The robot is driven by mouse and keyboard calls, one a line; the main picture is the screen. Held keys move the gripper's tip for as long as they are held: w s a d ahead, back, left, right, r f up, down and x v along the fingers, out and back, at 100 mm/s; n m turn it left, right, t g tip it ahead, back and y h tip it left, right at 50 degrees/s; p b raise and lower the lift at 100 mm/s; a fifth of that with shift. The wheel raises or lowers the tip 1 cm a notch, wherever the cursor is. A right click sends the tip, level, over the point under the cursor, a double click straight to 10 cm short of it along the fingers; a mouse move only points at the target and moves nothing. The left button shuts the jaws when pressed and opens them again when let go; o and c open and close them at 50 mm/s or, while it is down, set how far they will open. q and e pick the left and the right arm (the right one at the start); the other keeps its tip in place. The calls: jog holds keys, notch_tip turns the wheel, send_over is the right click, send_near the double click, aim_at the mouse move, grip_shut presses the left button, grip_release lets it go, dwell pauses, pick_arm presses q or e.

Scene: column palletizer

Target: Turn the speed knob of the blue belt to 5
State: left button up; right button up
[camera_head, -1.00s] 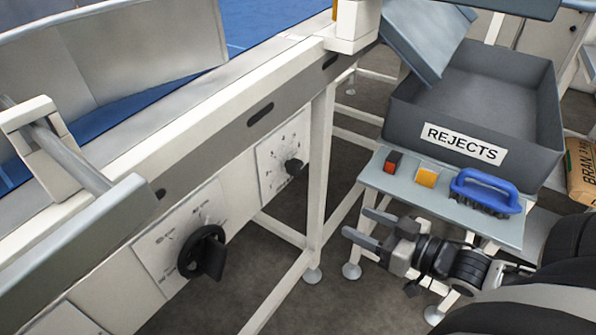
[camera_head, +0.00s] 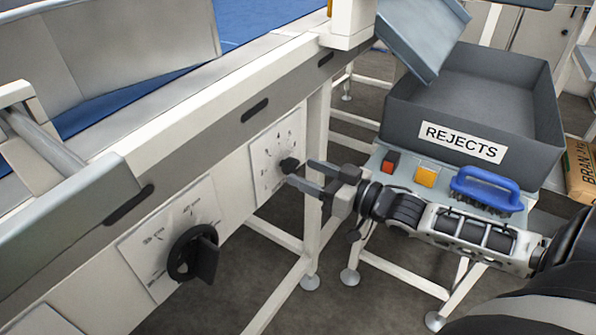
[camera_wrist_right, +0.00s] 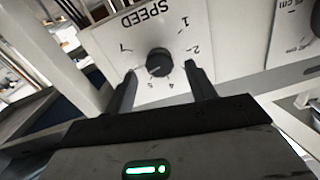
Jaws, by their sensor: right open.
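The small black speed knob (camera_head: 289,165) sits on a white dial plate (camera_head: 266,172) on the side of the blue belt's (camera_head: 95,105) frame. In the right wrist view the knob (camera_wrist_right: 159,61) shows upside down under the word SPEED, with numbers around it. My right gripper (camera_head: 300,174) is open, its two fingertips just short of the knob. In the wrist view the open fingers (camera_wrist_right: 160,80) stand to either side of the knob, apart from it. The knob's pointer setting is too small to read surely. My left gripper is not in view.
A larger black knob (camera_head: 194,254) sits on another plate to the left. A grey REJECTS bin (camera_head: 400,125) stands on a small table (camera_head: 375,163) at right, with a red block (camera_head: 390,161), an orange block (camera_head: 425,177) and a blue brush (camera_head: 487,188) in front of it.

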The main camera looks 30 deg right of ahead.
aim_at(295, 168)
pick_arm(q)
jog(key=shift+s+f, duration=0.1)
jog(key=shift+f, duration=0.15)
pick_arm(e)
jog(key=shift+x, duration=1.5)
jog(key=c, duration=1)
jog(key=shift+o, duration=0.2)
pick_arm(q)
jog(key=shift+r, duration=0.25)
pick_arm(e)
jog(key=shift+r+n, duration=0.1)
jog(key=shift+n, duration=0.2)
jog(key=shift+n+p, duration=0.75)
jog(key=shift+n, duration=0.05)
jog(key=shift+n+p, duration=0.4)
jog(key=shift+n, duration=0.4)
pick_arm(q)
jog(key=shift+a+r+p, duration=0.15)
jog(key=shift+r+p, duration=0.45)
jog(key=shift+p, duration=0.1)
pick_arm(e)
jog(key=shift+a+n, duration=0.1)
jog(key=shift+n, duration=1.9)
